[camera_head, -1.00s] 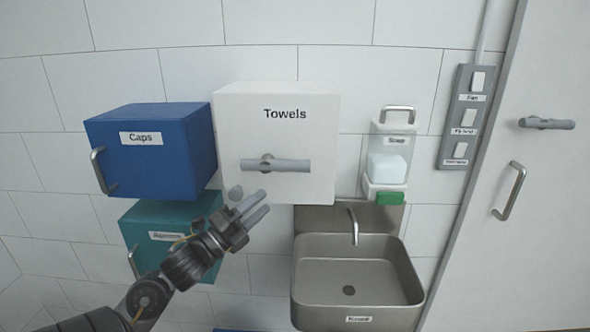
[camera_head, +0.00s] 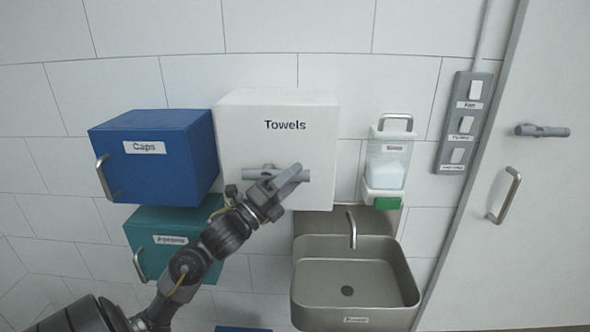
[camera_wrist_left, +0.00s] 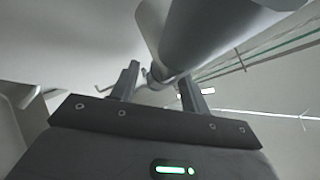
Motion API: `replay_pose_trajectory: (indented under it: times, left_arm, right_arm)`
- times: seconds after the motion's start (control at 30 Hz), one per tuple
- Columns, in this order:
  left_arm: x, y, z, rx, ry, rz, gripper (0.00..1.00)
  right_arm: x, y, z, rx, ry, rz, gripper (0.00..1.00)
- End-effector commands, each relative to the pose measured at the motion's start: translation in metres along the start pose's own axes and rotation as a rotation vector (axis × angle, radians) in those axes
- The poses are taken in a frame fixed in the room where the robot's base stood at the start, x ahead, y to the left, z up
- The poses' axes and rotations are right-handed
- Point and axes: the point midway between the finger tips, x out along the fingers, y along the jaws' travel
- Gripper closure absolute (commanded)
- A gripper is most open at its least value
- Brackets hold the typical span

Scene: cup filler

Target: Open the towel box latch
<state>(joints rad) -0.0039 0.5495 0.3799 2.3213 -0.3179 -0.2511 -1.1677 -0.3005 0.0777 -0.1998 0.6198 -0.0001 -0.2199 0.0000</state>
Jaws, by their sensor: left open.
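The white towel box (camera_head: 280,105), labelled "Towels", is on the tiled wall. Its latch (camera_head: 257,174) is a grey horizontal bar low on the front face. My left gripper (camera_head: 290,180) is open at the right half of the latch and hides part of it. My right gripper is in neither view.
A blue "Caps" box (camera_head: 165,175) and a teal box (camera_head: 170,225) hang at the left. A soap dispenser (camera_head: 388,165) and a metal sink (camera_head: 330,310) are at the right. A switch panel (camera_head: 467,120) and a door with a handle (camera_head: 507,195) stand further right.

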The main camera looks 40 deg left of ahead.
Motion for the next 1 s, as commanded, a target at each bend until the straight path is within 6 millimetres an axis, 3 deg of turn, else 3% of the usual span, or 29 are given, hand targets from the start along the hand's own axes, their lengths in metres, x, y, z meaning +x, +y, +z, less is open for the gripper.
replay_pose_trajectory:
  times: [0.13,0.43,0.77,1.0]
  left_arm:
    - [0.0100,-0.0005,0.0001,-0.001,0.000,0.000,0.54]
    - [0.0112,0.0003,-0.0005,0.000,0.001,0.000,0.54]
    - [0.0110,0.0002,-0.0004,0.000,0.001,0.000,0.97]
    - [0.0119,0.0004,-0.0009,0.000,0.003,0.000,1.00]
  right_arm:
    - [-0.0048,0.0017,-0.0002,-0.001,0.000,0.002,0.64]
    - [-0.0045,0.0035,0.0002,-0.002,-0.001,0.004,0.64]
    - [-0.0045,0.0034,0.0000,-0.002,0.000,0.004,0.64]
    - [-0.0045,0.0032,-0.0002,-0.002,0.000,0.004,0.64]
